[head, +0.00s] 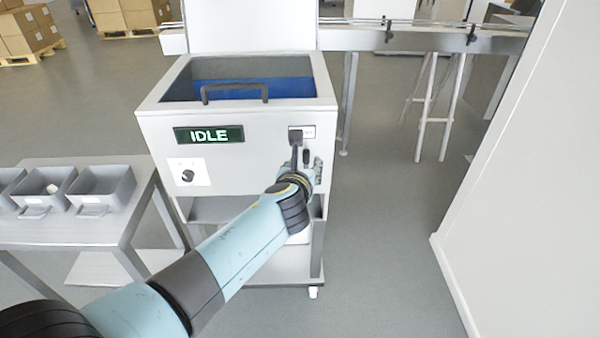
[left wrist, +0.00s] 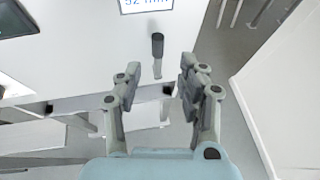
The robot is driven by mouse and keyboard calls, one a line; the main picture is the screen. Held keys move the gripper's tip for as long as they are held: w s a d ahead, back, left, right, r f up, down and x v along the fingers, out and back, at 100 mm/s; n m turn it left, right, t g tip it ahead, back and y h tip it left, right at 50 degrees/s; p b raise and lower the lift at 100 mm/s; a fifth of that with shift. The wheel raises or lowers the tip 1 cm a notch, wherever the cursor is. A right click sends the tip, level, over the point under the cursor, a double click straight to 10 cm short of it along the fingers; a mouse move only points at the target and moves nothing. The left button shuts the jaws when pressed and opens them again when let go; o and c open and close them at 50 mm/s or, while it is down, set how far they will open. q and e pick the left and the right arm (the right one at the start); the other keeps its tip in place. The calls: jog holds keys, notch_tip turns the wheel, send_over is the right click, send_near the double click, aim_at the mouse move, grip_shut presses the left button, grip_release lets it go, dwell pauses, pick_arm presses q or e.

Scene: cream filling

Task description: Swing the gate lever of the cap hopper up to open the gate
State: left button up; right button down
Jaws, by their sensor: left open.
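The cap hopper (head: 250,165) is a pale box with a blue inside, standing ahead of me. Its gate lever (head: 306,157) has a short dark grip on the front panel, below a small label at the right side. In the left wrist view the lever's grip (left wrist: 157,45) shows just beyond the fingertips, roughly centred between them. My left gripper (head: 308,172) is at the front panel by the lever. In the left wrist view the gripper (left wrist: 159,73) is open, with nothing between its fingers. My wrist partly hides the panel below the lever. My right gripper is out of view.
The hopper front has a display (head: 209,135) reading IDLE and a black knob (head: 188,176). A metal table (head: 80,236) with grey bins (head: 103,187) stands at the left. A white wall panel (head: 525,180) stands at the right, with open floor before it.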

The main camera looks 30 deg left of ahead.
pick_arm(q)
jog(key=shift+v, duration=2.3)
